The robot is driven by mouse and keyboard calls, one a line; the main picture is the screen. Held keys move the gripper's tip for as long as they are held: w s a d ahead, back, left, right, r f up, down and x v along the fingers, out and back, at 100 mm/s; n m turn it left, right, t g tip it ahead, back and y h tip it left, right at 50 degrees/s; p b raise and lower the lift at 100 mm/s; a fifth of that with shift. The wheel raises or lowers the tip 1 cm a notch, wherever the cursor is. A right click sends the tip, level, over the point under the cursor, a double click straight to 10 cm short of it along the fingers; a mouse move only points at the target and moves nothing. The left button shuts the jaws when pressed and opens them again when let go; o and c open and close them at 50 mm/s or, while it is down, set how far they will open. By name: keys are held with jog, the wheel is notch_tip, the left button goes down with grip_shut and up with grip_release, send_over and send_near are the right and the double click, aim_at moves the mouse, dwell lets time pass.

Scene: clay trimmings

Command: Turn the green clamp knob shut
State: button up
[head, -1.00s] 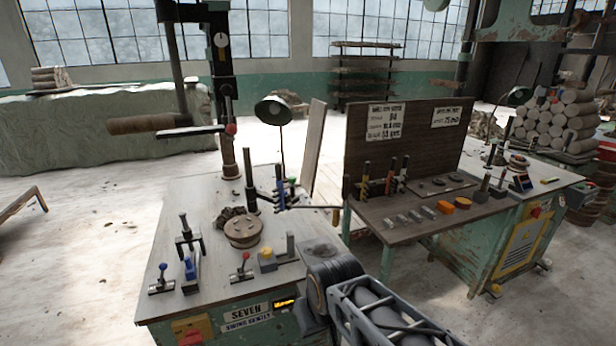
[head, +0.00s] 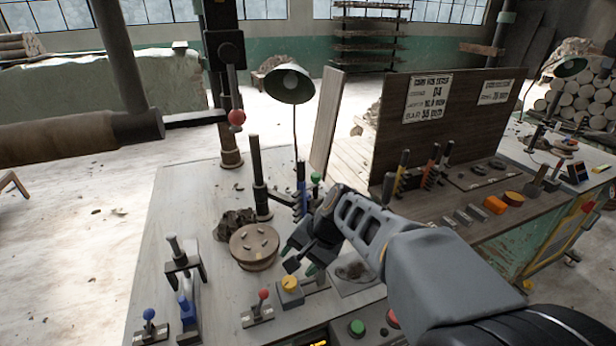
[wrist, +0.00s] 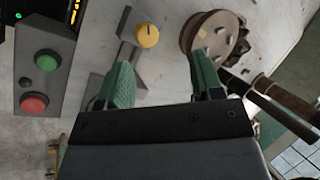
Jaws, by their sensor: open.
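A green round knob (head: 316,177) stands near the post and the blue-handled tools at the back of the bench, just behind my arm in the head view. It looks like the clamp knob, but its mounting is partly hidden and whether it is tight cannot be told. I cannot make it out in the wrist view. My gripper (head: 300,266) is over the bench, in front of and below the knob in the picture, apart from it. In the wrist view my gripper (wrist: 162,78) shows two spread green fingers with nothing between them.
A round wooden disc (head: 254,248) and a yellow knob (head: 290,284) are beside my gripper. A red-knobbed lever (head: 260,308), a blue clamp (head: 187,300) and a button box with a green button (head: 357,327) stand near the front. A lamp (head: 289,84) rises behind.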

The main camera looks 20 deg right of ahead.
jog(key=w+d+m+t+y+b, duration=0.2)
jog(key=w+d+m+t+y, duration=0.15)
jog(key=w+m, duration=0.45)
jog(key=m+t+b, duration=0.3)
jog(key=m+t, duration=0.6)
jog(key=m, duration=0.4)
send_near(312, 174)
jog(key=x, duration=0.6)
jog(key=p+x, duration=0.1)
jog(key=x, duration=0.2)
jog(key=shift+w+f, duration=0.3)
jog(key=shift+w, duration=0.15)
jog(key=shift+w+a, duration=0.15)
jog(key=shift+w, duration=0.25)
